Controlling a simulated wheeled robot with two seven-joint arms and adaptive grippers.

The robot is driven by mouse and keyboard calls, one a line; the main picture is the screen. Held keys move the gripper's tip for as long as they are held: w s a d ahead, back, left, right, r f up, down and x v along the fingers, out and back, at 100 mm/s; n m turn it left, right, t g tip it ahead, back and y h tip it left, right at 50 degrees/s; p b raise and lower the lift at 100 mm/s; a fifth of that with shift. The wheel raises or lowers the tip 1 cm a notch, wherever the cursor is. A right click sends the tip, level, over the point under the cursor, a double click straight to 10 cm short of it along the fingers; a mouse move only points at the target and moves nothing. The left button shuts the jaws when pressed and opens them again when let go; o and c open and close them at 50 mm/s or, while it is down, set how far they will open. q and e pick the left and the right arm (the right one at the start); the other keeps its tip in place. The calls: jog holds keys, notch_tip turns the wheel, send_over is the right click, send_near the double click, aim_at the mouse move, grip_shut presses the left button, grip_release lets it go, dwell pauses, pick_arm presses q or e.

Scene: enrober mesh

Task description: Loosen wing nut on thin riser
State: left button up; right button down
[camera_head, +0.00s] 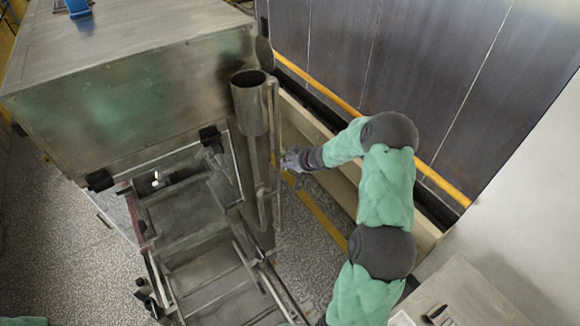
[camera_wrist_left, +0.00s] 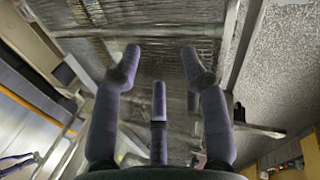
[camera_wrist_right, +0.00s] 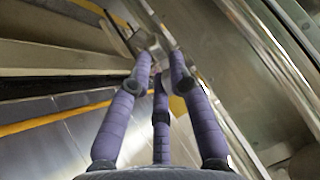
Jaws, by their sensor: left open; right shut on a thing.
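The thin riser (camera_head: 275,110) is a slim upright metal bar beside a wider round pipe (camera_head: 250,105) in the head view. My right gripper (camera_head: 284,160) reaches it from the right, at about mid height. In the right wrist view my right gripper (camera_wrist_right: 160,62) has its fingertips drawn together at a small metal part on the riser (camera_wrist_right: 160,30). It is shut on that part, the wing nut, which the fingers mostly hide. My left gripper (camera_wrist_left: 160,72) is open and empty in the left wrist view, its fingers spread below a ribbed metal surface.
A large steel housing (camera_head: 130,85) stands at the upper left of the head view. A metal frame with a mesh bed (camera_head: 205,270) lies below it. A yellow rail (camera_head: 320,85) and dark wall panels run behind my right arm. Speckled floor shows between frame and arm.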

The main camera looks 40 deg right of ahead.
jog(key=shift+a+h+b, duration=0.1)
jog(key=shift+h+b, duration=0.3)
jog(key=shift+b, duration=0.05)
dwell(0.3)
jog(key=c, duration=1.1)
grip_release()
jog(key=shift+w, duration=0.1)
jog(key=shift+c, duration=0.2)
jog(key=v, duration=1.2)
jog(key=shift+a, duration=0.1)
